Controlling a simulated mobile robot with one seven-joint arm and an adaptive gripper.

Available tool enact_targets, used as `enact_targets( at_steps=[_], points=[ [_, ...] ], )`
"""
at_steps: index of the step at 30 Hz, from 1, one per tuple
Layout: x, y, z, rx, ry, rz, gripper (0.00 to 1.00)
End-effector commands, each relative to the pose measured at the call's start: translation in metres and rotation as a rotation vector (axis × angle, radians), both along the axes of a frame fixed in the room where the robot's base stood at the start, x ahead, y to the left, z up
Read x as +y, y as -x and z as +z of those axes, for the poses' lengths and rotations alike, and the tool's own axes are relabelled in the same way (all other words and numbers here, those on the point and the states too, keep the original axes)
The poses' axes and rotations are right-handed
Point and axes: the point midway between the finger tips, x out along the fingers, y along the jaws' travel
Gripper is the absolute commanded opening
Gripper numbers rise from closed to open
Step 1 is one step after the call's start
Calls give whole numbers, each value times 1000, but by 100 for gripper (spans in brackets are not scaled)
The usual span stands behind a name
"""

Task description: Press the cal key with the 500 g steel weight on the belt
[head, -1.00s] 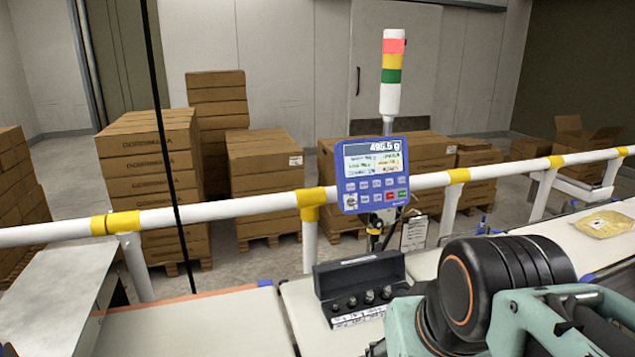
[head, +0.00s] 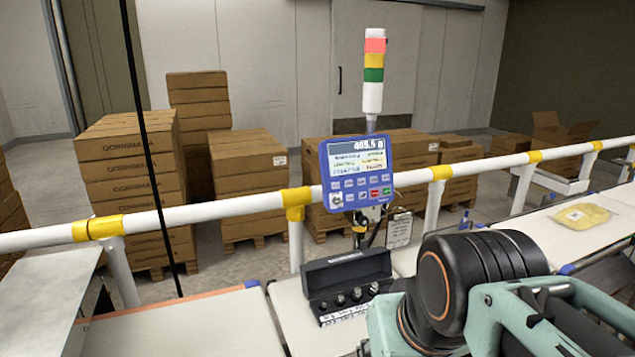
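The blue weigher panel (head: 358,174) is clamped at the white rail. Its screen (head: 357,146) shows a reading in grams that looks like 495.5, blurred. Below are several grey keys, a red key (head: 375,192) and a green key (head: 387,191); the labels are too small to tell which is cal. The light belt (head: 290,308) runs in front of the rail. I cannot make out the 500 g steel weight on the visible belt; my arm covers part of it. My arm's black and teal links fill the lower right, and my gripper's fingers do not show.
An open black case (head: 346,271) with several small weights (head: 340,299) stands on the belt left of my arm. The white rail (head: 240,207) crosses the view. A signal tower (head: 373,75) rises behind the panel. A yellow packet (head: 582,216) lies on the belt at right. Cartons stand behind.

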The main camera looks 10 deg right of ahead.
Motion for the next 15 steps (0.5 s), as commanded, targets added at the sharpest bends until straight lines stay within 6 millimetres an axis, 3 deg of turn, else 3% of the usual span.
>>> enact_targets(
  at_steps=[1,7,15],
  points=[
    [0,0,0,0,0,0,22],
    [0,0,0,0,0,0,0],
    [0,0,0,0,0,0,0]
  ],
)
